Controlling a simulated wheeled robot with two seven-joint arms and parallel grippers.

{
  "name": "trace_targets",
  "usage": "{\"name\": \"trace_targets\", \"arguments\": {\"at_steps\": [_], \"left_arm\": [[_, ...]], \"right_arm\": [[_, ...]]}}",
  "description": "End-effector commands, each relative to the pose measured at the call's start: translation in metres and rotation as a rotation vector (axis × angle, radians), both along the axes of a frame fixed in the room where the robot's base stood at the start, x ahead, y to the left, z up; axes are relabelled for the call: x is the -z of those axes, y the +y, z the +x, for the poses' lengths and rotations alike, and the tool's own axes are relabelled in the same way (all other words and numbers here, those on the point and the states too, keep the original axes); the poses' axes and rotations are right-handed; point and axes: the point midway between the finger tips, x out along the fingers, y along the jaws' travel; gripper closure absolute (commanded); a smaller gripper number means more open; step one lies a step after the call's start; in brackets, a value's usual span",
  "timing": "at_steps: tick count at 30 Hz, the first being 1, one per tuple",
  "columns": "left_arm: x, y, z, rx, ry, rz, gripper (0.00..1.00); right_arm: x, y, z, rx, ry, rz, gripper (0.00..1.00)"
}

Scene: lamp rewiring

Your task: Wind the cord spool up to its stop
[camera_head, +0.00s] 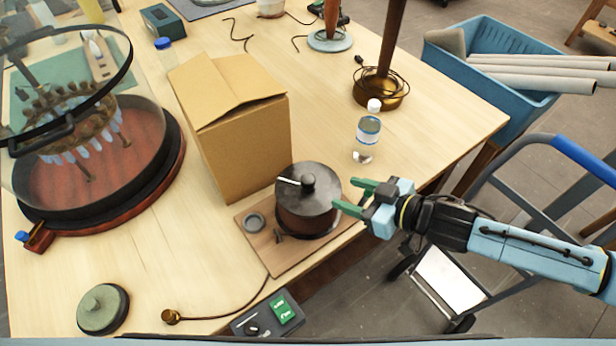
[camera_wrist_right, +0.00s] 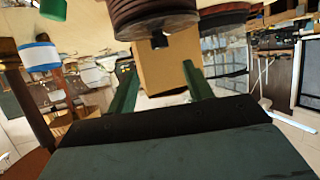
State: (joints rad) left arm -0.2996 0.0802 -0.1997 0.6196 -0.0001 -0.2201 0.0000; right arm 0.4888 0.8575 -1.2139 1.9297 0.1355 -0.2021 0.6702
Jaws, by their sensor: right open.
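The cord spool (camera_head: 308,195) is a dark round drum with a black top, a centre knob and a pale mark or handle on top. It sits on a wooden board (camera_head: 288,262) at the front edge of the table. My right gripper (camera_head: 346,194) reaches in from the right with its green fingers apart, close to the spool's right side, with nothing between them. In the right wrist view, the spool's ribbed brown side (camera_wrist_right: 150,15) is at the top, beyond the open fingers (camera_wrist_right: 158,68). I cannot tell whether a finger touches it. My left gripper is out of view.
A cardboard box (camera_head: 238,130) stands right behind the spool, and a bottle (camera_head: 367,138) to its right rear. A small grey ring (camera_head: 254,222) lies on the board. A switch box (camera_head: 268,313) and a cord with a brass end (camera_head: 172,316) are in front. A glass-domed lamp (camera_head: 90,150) fills the left.

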Motion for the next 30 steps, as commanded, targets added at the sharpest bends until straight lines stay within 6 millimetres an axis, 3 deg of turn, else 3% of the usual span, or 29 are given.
{"name": "trace_targets", "arguments": {"at_steps": [15,21,30], "left_arm": [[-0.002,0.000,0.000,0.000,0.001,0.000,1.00],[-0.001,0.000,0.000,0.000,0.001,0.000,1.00],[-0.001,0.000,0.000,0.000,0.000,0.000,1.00]], "right_arm": [[0.037,0.073,0.055,-0.001,-0.002,0.000,0.49],[0.045,0.087,0.067,0.000,-0.002,-0.001,0.49],[0.048,0.092,0.070,0.000,-0.001,-0.002,0.49]]}}
